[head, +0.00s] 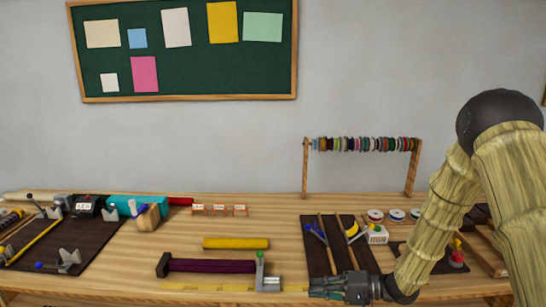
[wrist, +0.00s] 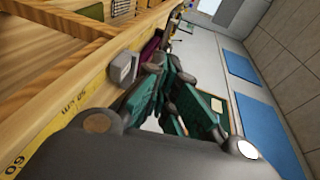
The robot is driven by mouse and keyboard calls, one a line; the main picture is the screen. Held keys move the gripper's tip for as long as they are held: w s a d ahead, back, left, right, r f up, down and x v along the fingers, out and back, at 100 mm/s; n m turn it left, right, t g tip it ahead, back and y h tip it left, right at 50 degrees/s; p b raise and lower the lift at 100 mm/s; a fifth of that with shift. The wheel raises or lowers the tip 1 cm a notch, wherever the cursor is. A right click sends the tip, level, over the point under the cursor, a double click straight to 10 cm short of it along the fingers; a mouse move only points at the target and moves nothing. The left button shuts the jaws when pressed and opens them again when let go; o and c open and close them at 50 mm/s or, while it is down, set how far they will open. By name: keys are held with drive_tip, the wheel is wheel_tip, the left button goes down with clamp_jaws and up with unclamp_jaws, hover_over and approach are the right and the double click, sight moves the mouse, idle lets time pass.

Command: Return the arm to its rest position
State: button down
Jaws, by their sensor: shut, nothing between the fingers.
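My gripper (head: 325,287) is low at the front edge of the wooden table in the head view, pointing left. It is shut with nothing between its fingers. My arm comes in from the right side and bends down to it. In the wrist view the dark green fingers of my gripper (wrist: 165,95) are close together, beside the table's front edge with its yellow measuring tape (wrist: 75,103). A grey block (wrist: 122,68) sits at the edge close to the fingers.
A dark purple roll (head: 212,266) and a yellow roll (head: 236,243) lie left of my gripper. A dark mat (head: 318,262) with tools lies just behind it. A spool rack (head: 305,170) stands at the back right. Bare table (head: 280,220) shows in the middle.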

drive_tip(key=s+d+f+t+h, duration=0.1)
drive_tip(key=s+f+h, duration=0.25)
drive_tip(key=f, duration=0.35)
drive_tip(key=s+d+f+m+t+h, duration=0.15)
drive_tip(key=s+f, duration=0.25)
drive_tip(key=f, duration=0.4)
drive_tip(key=s+f+n+h, duration=0.1)
drive_tip(key=s+f+h, duration=0.3)
drive_tip(key=f, duration=0.3)
drive_tip(key=s+d+f+g+h, duration=0.2)
drive_tip(key=s, duration=0.6)
drive_tip(key=s+d+f+n+g+h, duration=0.1)
drive_tip(key=s+d+f+g+h, duration=0.1)
drive_tip(key=s, duration=0.7)
drive_tip(key=s+d+f+n+g+h, duration=0.1)
drive_tip(key=s+d+f+g+h, duration=0.1)
drive_tip(key=s, duration=0.7)
wheel_tip(320, 180, down, 2)
drive_tip(key=shift+s+d+f, duration=0.1)
drive_tip(key=shift+s+d, duration=0.1)
drive_tip(key=shift+d, duration=0.65)
drive_tip(key=shift+d, duration=0.1)
